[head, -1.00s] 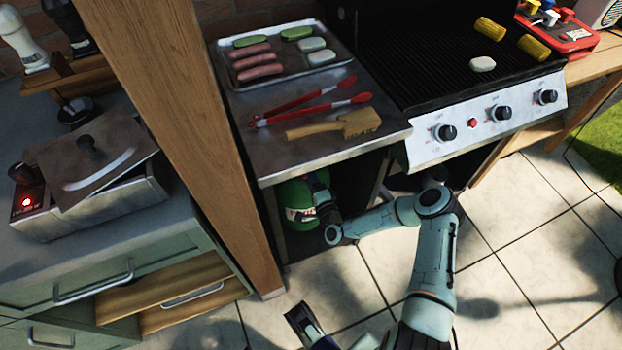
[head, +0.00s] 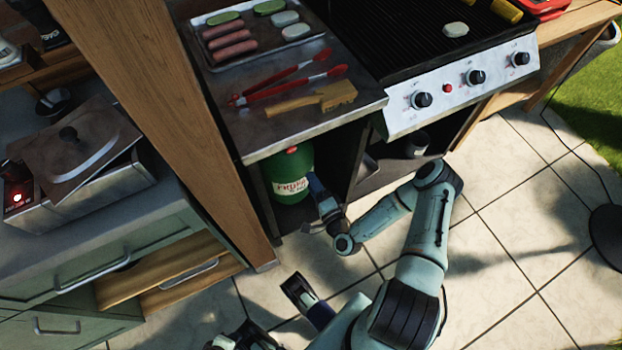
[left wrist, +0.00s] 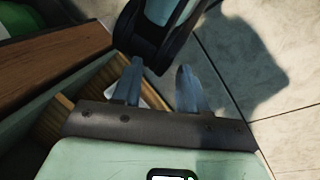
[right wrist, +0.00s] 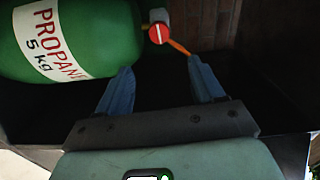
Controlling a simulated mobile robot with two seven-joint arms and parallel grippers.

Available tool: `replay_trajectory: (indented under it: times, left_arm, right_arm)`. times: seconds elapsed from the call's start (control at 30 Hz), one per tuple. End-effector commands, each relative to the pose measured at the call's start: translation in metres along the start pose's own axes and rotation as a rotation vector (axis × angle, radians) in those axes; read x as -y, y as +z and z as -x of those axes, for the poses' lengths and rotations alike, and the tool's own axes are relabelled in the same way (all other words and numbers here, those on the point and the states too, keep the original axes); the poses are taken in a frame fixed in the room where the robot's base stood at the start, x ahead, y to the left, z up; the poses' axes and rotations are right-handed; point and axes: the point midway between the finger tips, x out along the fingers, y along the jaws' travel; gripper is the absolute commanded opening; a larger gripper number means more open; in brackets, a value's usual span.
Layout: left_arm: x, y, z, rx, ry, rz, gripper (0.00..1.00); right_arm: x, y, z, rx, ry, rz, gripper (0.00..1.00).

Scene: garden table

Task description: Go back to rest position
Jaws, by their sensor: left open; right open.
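My right gripper (head: 314,182) is open in the head view, at the front of the cabinet under the grill's side table. Its two blue fingers (right wrist: 160,66) are apart and empty in the right wrist view. A green propane tank (head: 288,172) stands in the cabinet just beyond it; its label and red valve knob show in the right wrist view (right wrist: 85,50). My left gripper (left wrist: 160,68) is open and empty in the left wrist view, above the drawers and tiled floor. In the head view the left arm is only partly seen at the bottom.
The grill (head: 398,118) and side table hold a food tray (head: 214,62), red tongs (head: 290,82) and a brush (head: 313,99). A wooden post (head: 200,120) and counter with drawers (head: 180,272) stand left. Tiled floor (head: 500,260) is open at right.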

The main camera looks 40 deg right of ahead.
Motion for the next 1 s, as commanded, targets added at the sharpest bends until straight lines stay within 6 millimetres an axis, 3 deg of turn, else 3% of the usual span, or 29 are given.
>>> replay_trajectory:
  times: [0.47, 0.57, 0.67, 0.77, 0.83, 0.9, 1.0]
  left_arm:
    - [0.0, 0.0, 0.0, 0.0, 0.0, 0.0, 0.43]
    - [-0.002, 0.002, 0.007, 0.004, 0.0, 0.0, 0.43]
    - [-0.007, 0.007, 0.026, 0.019, 0.001, -0.002, 0.43]
    - [-0.015, 0.016, 0.054, 0.048, 0.0, -0.004, 0.43]
    - [-0.021, 0.024, 0.076, 0.075, -0.001, -0.005, 0.43]
    - [-0.027, 0.03, 0.095, 0.102, -0.002, -0.007, 0.43]
    - [-0.035, 0.036, 0.119, 0.137, -0.003, -0.009, 0.43]
  right_arm:
    - [0.0, 0.001, 0.0, 0.002, 0.002, 0.001, 0.67]
    - [0.001, 0.015, 0.001, 0.05, 0.042, 0.021, 0.67]
    - [0.001, 0.056, 0.01, 0.196, 0.159, 0.087, 0.67]
    - [-0.001, 0.115, 0.04, 0.452, 0.352, 0.224, 0.67]
    - [-0.002, 0.149, 0.078, 0.669, 0.507, 0.356, 0.67]
    - [0.001, 0.167, 0.12, 0.873, 0.65, 0.485, 0.67]
    - [0.015, 0.171, 0.173, 1.117, 0.822, 0.642, 0.67]
